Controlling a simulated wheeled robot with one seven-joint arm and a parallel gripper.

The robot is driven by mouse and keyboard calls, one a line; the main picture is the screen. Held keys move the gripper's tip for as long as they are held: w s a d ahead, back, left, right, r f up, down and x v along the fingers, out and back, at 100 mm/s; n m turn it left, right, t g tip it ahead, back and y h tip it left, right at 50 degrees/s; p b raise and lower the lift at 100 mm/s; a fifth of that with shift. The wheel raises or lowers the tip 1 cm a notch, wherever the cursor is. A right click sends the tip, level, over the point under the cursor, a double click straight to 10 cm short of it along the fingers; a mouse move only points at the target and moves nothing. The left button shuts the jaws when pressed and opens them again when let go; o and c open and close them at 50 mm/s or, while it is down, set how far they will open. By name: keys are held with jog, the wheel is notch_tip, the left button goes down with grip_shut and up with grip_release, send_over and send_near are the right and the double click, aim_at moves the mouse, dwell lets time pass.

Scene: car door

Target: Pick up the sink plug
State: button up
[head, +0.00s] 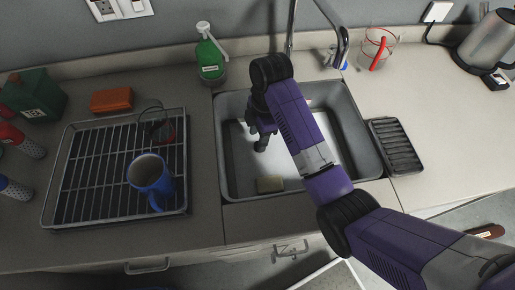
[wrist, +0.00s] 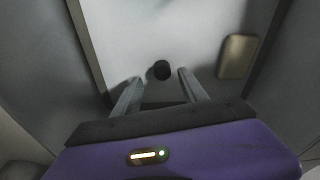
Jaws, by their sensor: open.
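The sink plug (wrist: 161,70) is a small dark round piece on the pale sink floor, in the wrist view just beyond and between my fingertips. My gripper (wrist: 155,84) is open, with one finger on each side of the plug's line and nothing between them. In the head view my gripper (head: 261,143) points down into the sink (head: 355,140). I cannot make out the plug in the head view, where my arm covers part of the sink.
A tan sponge (head: 270,184) lies on the sink floor, also in the wrist view (wrist: 237,56). Sink walls surround my gripper. The faucet (head: 341,47) rises behind. A green soap bottle (head: 209,57), a drying rack (head: 88,187) with a blue mug (head: 152,180), and a black tray (head: 394,147) flank the sink.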

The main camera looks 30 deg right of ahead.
jog(key=f, duration=0.5)
jog(key=shift+s+a+p, duration=0.15)
jog(key=shift+s+p, duration=0.1)
jog(key=shift+p, duration=0.05)
jog(key=shift+c, duration=0.2)
grip_shut()
